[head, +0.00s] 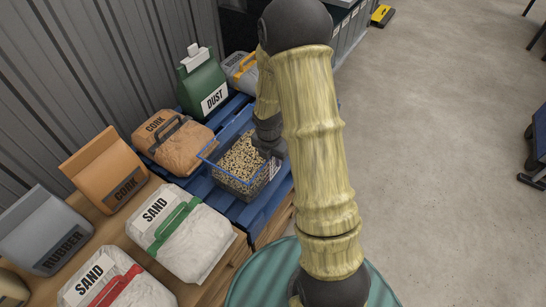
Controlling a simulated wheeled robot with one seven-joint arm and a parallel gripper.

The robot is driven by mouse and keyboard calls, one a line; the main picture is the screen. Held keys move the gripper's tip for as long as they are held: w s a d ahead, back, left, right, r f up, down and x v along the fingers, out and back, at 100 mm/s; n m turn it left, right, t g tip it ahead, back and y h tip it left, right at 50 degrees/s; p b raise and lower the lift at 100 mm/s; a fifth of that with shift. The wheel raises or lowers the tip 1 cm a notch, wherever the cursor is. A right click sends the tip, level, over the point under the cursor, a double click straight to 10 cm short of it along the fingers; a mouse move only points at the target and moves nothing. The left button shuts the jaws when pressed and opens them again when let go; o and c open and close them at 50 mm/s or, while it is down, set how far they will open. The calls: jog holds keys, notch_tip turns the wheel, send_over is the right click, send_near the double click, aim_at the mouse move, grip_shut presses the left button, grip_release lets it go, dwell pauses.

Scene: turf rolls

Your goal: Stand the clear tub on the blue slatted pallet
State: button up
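The clear tub (238,176) has a blue rim and holds speckled beige and dark pellets. It is in the middle of the head view, upright and over the blue slatted pallet (263,208). I cannot tell whether its base rests on the slats or is slightly above them. My gripper (268,152) is dark and points down at the tub's right rear side, touching or very close to the rim. My arm hides part of it, so its fingers and any grasp are unclear.
The green DUST bag (204,84) and a grey bag with an orange handle (241,72) stand behind. CORK bags (173,140) and SAND bags (180,232) crowd the left and front. A grey RUBBER bag (42,232) is far left. Open floor (430,150) lies right.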

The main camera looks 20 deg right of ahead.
jog(key=r+p, duration=0.1)
jog(key=r, duration=0.3)
jog(key=r+p, duration=0.1)
jog(key=r, duration=0.3)
jog(key=s+a+r+p, duration=0.1)
jog(key=r+p, duration=0.1)
jog(key=r, duration=0.2)
jog(key=shift+a+r, duration=0.1)
dwell(0.4)
jog(key=s+a+r+m, duration=0.1)
jog(key=s+m, duration=0.3)
jog(key=m, duration=0.4)
jog(key=s+a+r+m+t, duration=0.1)
jog(key=s+a+r+m, duration=0.1)
jog(key=m, duration=0.6)
jog(key=s+a+r+m+y, duration=0.1)
jog(key=s+r+m, duration=0.3)
jog(key=m, duration=0.5)
jog(key=shift+s+a+t, duration=0.4)
jog(key=shift+s+a, duration=0.05)
jog(key=shift+s, duration=0.55)
jog(key=shift+r, duration=0.1)
